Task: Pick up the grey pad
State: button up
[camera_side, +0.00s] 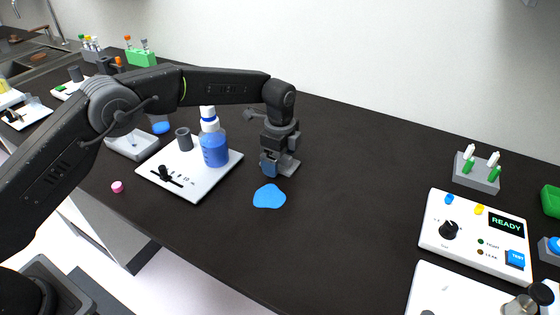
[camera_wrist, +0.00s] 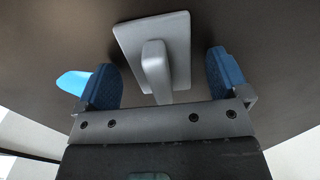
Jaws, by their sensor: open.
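The grey pad (camera_wrist: 180,45) is a flat light-grey plate with an upright grip (camera_wrist: 156,70) on it, in the middle of the wrist view. My gripper (camera_wrist: 166,77) is open, with one blue finger on each side of the pad's grip and visible gaps between. In the side view my gripper (camera_side: 272,163) points down close to the table, and the pad (camera_side: 289,165) shows just behind and to the right of its blue finger, partly hidden by it.
A blue puddle (camera_side: 269,196) lies on the dark table in front of my gripper. A white plate (camera_side: 202,185) with a blue-filled bottle (camera_side: 213,145) stands to the left. A control panel (camera_side: 474,235) reading READY is at the right. The table between is clear.

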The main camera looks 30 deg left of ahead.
jog(key=c, duration=1)
notch_tip(320, 180, up, 10)
jog(key=shift+r, duration=0.1)
dwell(0.4)
jog(key=shift+o, duration=1.4)
jog(key=c, duration=0.7)
